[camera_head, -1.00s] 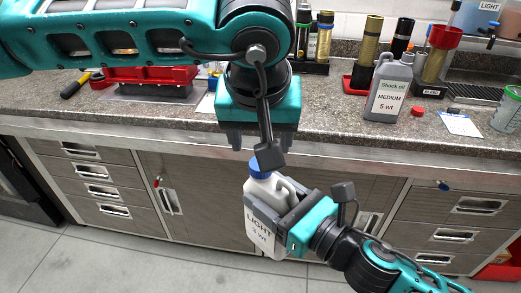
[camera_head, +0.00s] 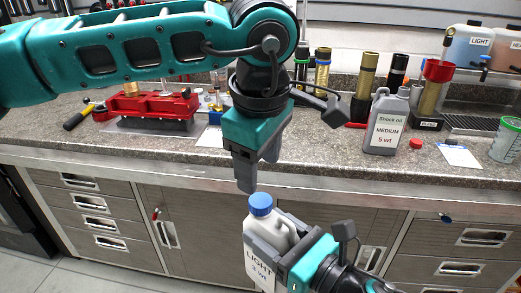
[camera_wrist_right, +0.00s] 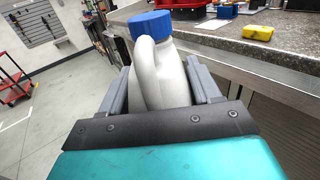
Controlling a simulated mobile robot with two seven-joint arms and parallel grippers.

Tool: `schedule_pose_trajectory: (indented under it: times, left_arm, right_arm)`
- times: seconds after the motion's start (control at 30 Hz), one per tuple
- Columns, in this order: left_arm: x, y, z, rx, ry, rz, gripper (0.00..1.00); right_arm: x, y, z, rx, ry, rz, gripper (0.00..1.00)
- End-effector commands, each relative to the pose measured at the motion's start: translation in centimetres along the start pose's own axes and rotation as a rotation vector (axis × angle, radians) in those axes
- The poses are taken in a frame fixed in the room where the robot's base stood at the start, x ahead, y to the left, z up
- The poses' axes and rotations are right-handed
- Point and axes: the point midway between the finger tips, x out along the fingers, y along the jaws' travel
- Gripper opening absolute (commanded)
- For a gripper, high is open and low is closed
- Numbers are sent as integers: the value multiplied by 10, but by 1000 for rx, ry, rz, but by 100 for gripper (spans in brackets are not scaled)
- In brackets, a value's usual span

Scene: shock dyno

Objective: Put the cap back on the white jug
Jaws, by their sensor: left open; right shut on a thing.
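The white jug (camera_head: 258,245), labelled LIGHT, is held nearly upright in front of the counter. A blue cap (camera_head: 261,204) sits on its neck; the wrist view also shows the cap (camera_wrist_right: 150,24) on top. How tight it is cannot be seen. My right gripper (camera_head: 272,238) is shut on the jug, its fingers on both sides of the body in the right wrist view. My left gripper (camera_head: 257,172) points down just above the cap, open and empty, with its fingertips apart from the cap.
The counter (camera_head: 320,155) lies behind the jug. On it stand a grey Shock oil MEDIUM bottle (camera_head: 386,125), a red cap (camera_head: 416,144), a white card (camera_head: 456,156) and a red device (camera_head: 150,105). Drawers and doors are below; air around the jug is free.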

Motion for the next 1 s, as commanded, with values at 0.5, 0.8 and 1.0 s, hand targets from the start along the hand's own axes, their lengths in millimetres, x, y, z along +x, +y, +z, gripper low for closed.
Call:
schedule_pose_trajectory:
  times: [0.5, 0.8, 1.0]
  left_arm:
    - [-15, 4, -1, -1003, -17, -197, 61]
    - [-17, 4, 0, -1158, -5, -231, 61]
    - [-17, 4, 0, -1157, -5, -231, 61]
  right_arm:
    - [0, 0, 2, -1, -5, 1, 0]
    - [0, 0, 2, -1, -5, 1, 0]
    - [0, 0, 2, -1, -5, 1, 0]
